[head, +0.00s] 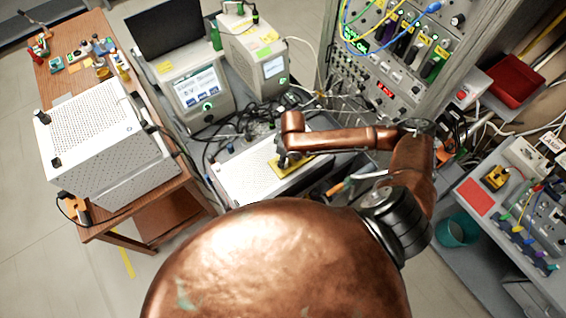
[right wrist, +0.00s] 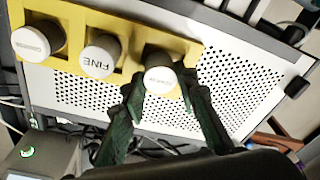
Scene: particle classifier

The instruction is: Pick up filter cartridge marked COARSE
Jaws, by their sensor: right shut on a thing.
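In the right wrist view a yellow holder (right wrist: 135,17) carries three dark cartridges with round white caps. The middle cartridge (right wrist: 101,54) is marked FINE. The left cartridge (right wrist: 33,42) and the right cartridge (right wrist: 160,76) have lettering too small to read surely, so I cannot tell which is COARSE. My right gripper (right wrist: 161,90) has its green fingers on either side of the right cartridge and is shut on it, with the cartridge still at the holder. In the head view my right gripper (head: 287,160) is over the yellow holder (head: 292,176). My left gripper is out of view.
The holder is on a white perforated box (head: 240,180). Cables lie behind it. A display unit (head: 197,92) stands at the back, an instrument rack (head: 385,75) at the back right, and another perforated box (head: 95,125) on the left wooden table.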

